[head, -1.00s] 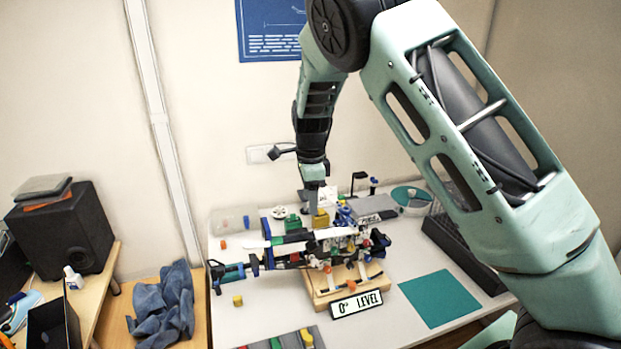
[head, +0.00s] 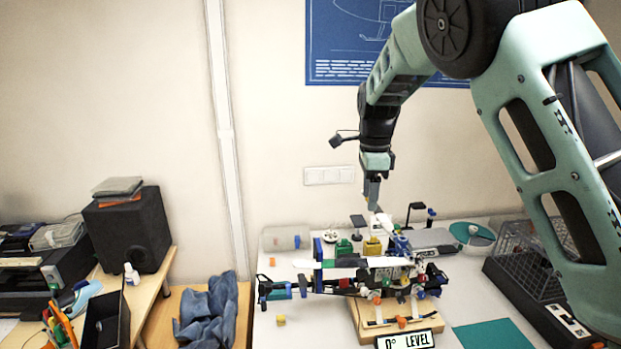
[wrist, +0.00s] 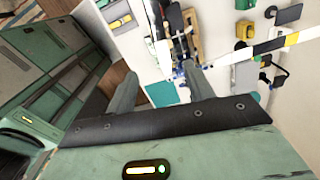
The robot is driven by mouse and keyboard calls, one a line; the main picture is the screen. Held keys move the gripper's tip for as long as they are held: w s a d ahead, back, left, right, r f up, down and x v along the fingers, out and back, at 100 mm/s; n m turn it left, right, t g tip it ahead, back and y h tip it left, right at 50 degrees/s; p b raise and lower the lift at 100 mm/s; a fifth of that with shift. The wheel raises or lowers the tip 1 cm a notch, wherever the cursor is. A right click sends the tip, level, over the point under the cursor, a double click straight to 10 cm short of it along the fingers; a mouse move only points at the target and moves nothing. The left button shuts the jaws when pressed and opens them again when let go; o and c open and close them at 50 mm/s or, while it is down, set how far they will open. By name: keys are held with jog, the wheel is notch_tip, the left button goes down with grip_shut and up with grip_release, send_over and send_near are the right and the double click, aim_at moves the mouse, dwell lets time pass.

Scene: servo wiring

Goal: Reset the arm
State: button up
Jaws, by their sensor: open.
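My gripper (head: 373,203) hangs from my raised arm, fingers down, above the back part of the white table (head: 285,330). In the wrist view my gripper (wrist: 158,82) has its two fingers spread wide apart with nothing between them. In the head view its tips are above the brick-built model (head: 350,270), which rests on a wooden stand (head: 385,328). A yellow block (head: 373,246) and a green block (head: 344,246) sit behind the model. I cannot tell from the head view how far the fingertips are from the nearest parts.
A sign reading "0° LEVEL" (head: 405,340) stands in front. A teal mat (head: 490,335) and a black wire rack (head: 530,260) are at the right. A blue cloth (head: 207,312) and a black speaker (head: 127,235) are at the left. The wall is close behind the table.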

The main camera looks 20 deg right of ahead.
jog(key=s+a+f+n+y+b, duration=0.1)
jog(key=s+a+f+n+b, duration=0.2)
jog(key=s+a+n, duration=0.5)
jog(key=s+a+f+n+y+b, duration=0.1)
jog(key=s+a+f+n+b, duration=0.15)
jog(key=s+a+n, duration=0.6)
jog(key=s+f+n+b, duration=0.1)
jog(key=s+f+n, duration=0.1)
jog(key=s+n, duration=0.4)
jog(key=s+f+n+h+b, duration=0.1)
jog(key=s+f+n, duration=0.2)
jog(key=s, duration=1.1)
jog(key=n, duration=0.3)
jog(key=shift+a+n, duration=0.2)
jog(key=shift+n, duration=0.15)
jog(key=shift+d+f, duration=0.1)
